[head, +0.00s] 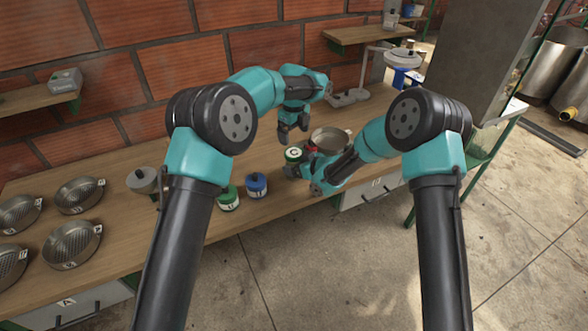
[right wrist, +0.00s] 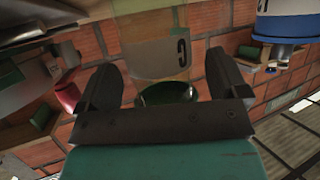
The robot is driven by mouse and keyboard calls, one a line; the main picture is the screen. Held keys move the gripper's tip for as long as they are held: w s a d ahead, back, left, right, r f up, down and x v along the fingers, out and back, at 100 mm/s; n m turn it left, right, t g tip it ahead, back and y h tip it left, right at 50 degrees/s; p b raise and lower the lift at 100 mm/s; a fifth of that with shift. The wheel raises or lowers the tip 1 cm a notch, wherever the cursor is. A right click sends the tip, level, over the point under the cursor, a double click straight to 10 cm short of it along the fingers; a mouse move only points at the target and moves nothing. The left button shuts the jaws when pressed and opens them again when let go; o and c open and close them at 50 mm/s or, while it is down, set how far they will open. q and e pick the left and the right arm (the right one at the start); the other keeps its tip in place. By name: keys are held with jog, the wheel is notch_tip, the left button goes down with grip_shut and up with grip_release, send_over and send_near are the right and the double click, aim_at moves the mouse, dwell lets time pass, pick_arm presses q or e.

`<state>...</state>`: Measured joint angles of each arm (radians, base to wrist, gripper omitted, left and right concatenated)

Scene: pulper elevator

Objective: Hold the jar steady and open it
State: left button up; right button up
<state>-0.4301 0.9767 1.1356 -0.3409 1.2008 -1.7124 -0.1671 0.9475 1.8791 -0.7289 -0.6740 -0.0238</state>
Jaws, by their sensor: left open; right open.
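A jar with a green lid and a C label (head: 293,155) stands on the bench near its front edge. It also shows upside down in the right wrist view (right wrist: 170,55), with its dark green lid (right wrist: 167,93) toward the palm. My left gripper (head: 293,130) is open, pointing down just above and behind the jar, apart from it. My right gripper (head: 301,160) is open and low beside the jar. Its two dark fingers stand on either side of the jar in the right wrist view (right wrist: 167,88), with gaps visible. The jar's lower part is partly hidden in the head view.
A green-lidded jar (head: 228,199) and a blue-lidded jar (head: 256,185) stand to the left. A metal pan (head: 330,140) and a red object (head: 311,149) are close on the right. Several sieves (head: 72,244) and a grey-lidded pot (head: 142,181) occupy the left bench. A scale (head: 398,57) stands behind.

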aim_at(294, 152)
jog(key=shift+c, duration=0.4)
grip_shut()
pick_arm(q)
jog(key=shift+f, duration=4)
jog(key=shift+c, duration=0.4)
jog(key=c, duration=0.7)
jog(key=o, duration=0.9)
jog(key=shift+c, duration=0.2)
jog(key=shift+r, duration=0.1)
